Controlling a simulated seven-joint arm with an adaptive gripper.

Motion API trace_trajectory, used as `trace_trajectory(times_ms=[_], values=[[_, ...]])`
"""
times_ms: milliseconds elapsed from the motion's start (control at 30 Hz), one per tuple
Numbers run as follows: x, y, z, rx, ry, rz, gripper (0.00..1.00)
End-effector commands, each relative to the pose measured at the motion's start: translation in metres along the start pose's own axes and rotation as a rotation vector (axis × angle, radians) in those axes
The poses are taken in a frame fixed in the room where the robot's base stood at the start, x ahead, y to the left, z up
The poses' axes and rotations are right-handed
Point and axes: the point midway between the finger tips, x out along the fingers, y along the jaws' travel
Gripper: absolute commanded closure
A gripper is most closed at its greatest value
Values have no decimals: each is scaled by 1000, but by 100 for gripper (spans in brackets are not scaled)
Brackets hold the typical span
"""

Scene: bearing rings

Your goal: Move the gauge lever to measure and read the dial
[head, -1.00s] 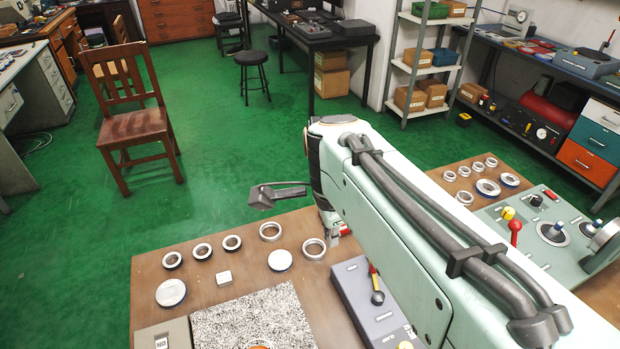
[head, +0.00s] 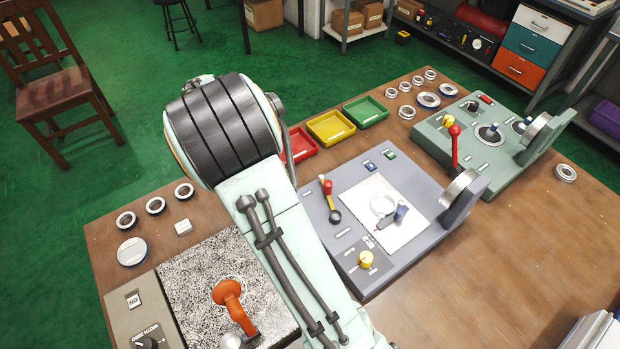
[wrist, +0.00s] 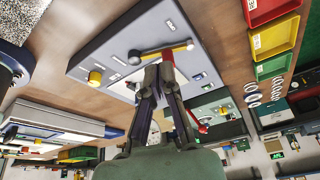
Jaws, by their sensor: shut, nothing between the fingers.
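The blue-grey gauge station (head: 420,165) has a short lever (head: 328,192) with a red and yellow handle on a dark hub. The lever (wrist: 170,48) also shows in the wrist view, just beyond my gripper's fingertips. My gripper (wrist: 160,72) is shut and empty, close to the lever; I cannot tell if they touch. A round dial (head: 459,189) stands on a bracket at the station's right end, seen nearly edge-on, so its reading cannot be made out. My gripper is hidden in the head view.
Red (head: 299,146), yellow (head: 331,127) and green (head: 365,111) trays stand behind the station. A green station (head: 430,143) with a red-ball lever (head: 455,131) is at right. A speckled stone plate (head: 185,275) lies left.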

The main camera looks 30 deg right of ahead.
Motion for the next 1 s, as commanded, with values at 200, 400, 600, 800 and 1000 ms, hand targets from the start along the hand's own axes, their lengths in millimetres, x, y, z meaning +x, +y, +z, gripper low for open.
trace_trajectory(times_ms=[200, 400, 600, 800, 1000], values=[[22, 1, 0, 0, 1, 5, 100], [64, 1, 0, 0, 2, 6, 100], [104, 1, -3, 2, 1, 4, 100], [111, 0, -29, 2, -1, 1, 100], [114, 0, -37, 0, -1, 0, 100]])
